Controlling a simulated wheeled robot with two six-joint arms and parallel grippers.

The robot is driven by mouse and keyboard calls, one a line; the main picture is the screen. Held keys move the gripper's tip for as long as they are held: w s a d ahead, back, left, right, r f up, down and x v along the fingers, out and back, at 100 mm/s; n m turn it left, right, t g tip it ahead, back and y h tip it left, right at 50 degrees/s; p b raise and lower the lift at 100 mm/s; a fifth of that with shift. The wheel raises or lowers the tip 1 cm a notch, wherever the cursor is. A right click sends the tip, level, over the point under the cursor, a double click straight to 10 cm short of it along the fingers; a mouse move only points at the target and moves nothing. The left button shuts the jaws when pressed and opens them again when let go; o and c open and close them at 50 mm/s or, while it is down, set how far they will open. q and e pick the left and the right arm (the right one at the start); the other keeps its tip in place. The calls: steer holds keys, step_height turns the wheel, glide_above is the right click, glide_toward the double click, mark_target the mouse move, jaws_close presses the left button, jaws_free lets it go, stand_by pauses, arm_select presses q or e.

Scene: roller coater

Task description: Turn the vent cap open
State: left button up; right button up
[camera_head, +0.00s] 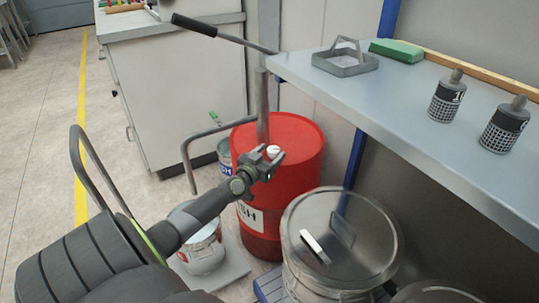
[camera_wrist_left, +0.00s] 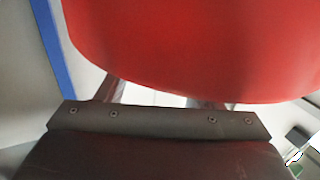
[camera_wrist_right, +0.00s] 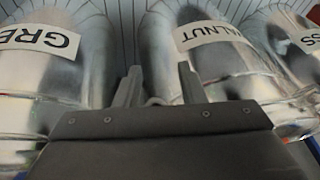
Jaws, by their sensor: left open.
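The red drum (camera_head: 300,145) stands upright on the floor, with a small white cap (camera_head: 273,150) on its top. I take this cap for the vent cap. My left gripper (camera_head: 270,157) is open at the drum's near upper edge, with its fingertips close around the cap in the head view. I cannot tell whether they touch it. In the left wrist view the red drum (camera_wrist_left: 200,45) fills the top and hides the fingertips and cap. My right gripper (camera_wrist_right: 160,85) shows only in its wrist view, fingers apart and empty, in front of labelled metal cans (camera_wrist_right: 200,60).
A grey hand pump (camera_head: 262,108) with a long lever rises from the drum top. A lidded metal pot (camera_head: 340,240) stands right of the drum. A shelf (camera_head: 420,120) overhangs at the right. A white pail (camera_head: 203,250) sits at the drum's left front.

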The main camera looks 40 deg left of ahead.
arm_select(q)
steer(key=c, duration=1)
